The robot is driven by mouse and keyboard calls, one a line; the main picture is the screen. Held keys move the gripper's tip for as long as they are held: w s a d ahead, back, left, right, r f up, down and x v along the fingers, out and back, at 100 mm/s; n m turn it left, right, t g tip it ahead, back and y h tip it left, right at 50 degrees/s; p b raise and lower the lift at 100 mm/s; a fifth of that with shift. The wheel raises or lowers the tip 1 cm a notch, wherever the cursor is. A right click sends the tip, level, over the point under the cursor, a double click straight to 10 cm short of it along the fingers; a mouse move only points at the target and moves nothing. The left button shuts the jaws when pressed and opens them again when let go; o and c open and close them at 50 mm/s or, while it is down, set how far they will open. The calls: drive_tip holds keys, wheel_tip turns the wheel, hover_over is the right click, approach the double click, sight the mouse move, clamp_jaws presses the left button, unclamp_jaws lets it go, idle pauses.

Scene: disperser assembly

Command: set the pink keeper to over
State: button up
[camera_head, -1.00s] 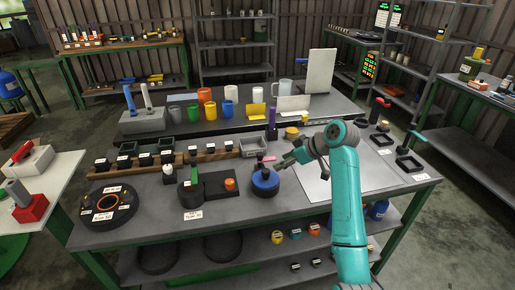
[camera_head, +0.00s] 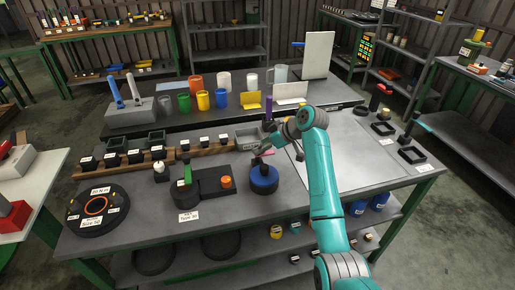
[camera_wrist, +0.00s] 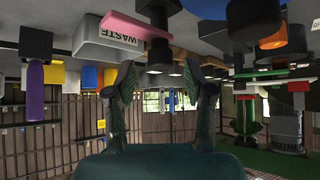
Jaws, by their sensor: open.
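The pink keeper (camera_head: 267,152) is a thin pink bar just behind the blue round knob-like part (camera_head: 264,180) on the bench. In the wrist view, which appears upside down, the pink keeper (camera_wrist: 138,25) lies across a dark post. My gripper (camera_head: 262,142) is close to the keeper in the head view, and the arm partly covers that spot. In the wrist view my gripper (camera_wrist: 160,72) has its two fingers apart with nothing between them. The dark post and keeper appear just beyond the fingertips. Whether they touch cannot be told.
A grey bin (camera_head: 241,142), labelled WASTE in the wrist view (camera_wrist: 98,46), stands beside the keeper. A dark block with an orange knob (camera_head: 226,182) is to the left. A pale flat panel (camera_head: 350,155) lies clear at right.

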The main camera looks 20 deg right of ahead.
drive_tip(key=shift+x, duration=1.45)
clamp_jaws()
